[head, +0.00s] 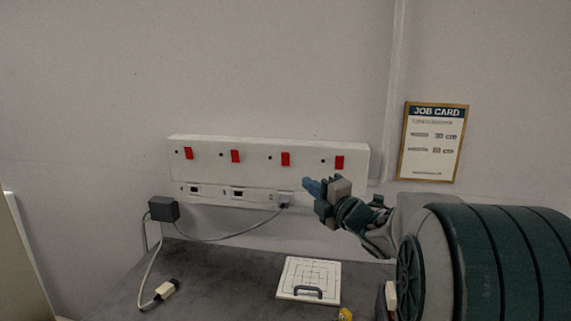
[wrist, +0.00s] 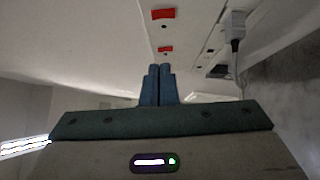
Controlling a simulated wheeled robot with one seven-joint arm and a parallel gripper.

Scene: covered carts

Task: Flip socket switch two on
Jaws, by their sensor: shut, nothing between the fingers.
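A long white socket strip (head: 260,176) is fixed to the wall, with a row of red rocker switches along its upper part. From left to right the switches are the first (head: 189,153), second (head: 235,156), third (head: 285,159) and rightmost (head: 339,162). The small socket numbers and the switch positions are too small to read surely. My gripper (head: 308,185) has its blue fingers together and empty, in front of the strip, below and between the two right switches. The wrist view shows the closed fingers (wrist: 159,70) with two red switches (wrist: 163,14) beyond the tips. My gripper hides the rightmost socket.
A white plug (head: 284,199) sits in the socket under the third switch; its cable leads to a dark adapter (head: 164,209). A loose connector (head: 165,290) and a white panel with a handle (head: 309,278) lie on the grey top. A job card (head: 433,142) hangs at right.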

